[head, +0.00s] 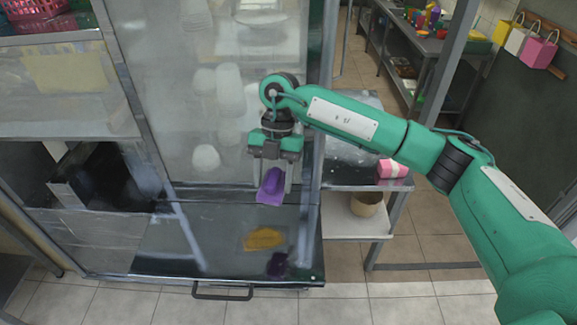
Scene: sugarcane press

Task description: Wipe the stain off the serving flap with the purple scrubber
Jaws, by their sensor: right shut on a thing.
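My right gripper (272,180) points down over the back part of the dark serving flap (180,250). It is shut on the purple scrubber (271,188), which looks to be held above the flap. A yellow-orange stain (264,238) lies on the flap, nearer the front edge than the scrubber and a little to its left. A dark purple patch (278,265) shows near the flap's front right corner; I cannot tell if it is a stain or a reflection. My left gripper is out of view.
A glass panel (215,100) rises behind the flap. A handle bar (223,292) runs along the flap's front edge. To the right, a shelf holds a pink box (391,169) and a brown pot (366,204). The flap's left half is clear.

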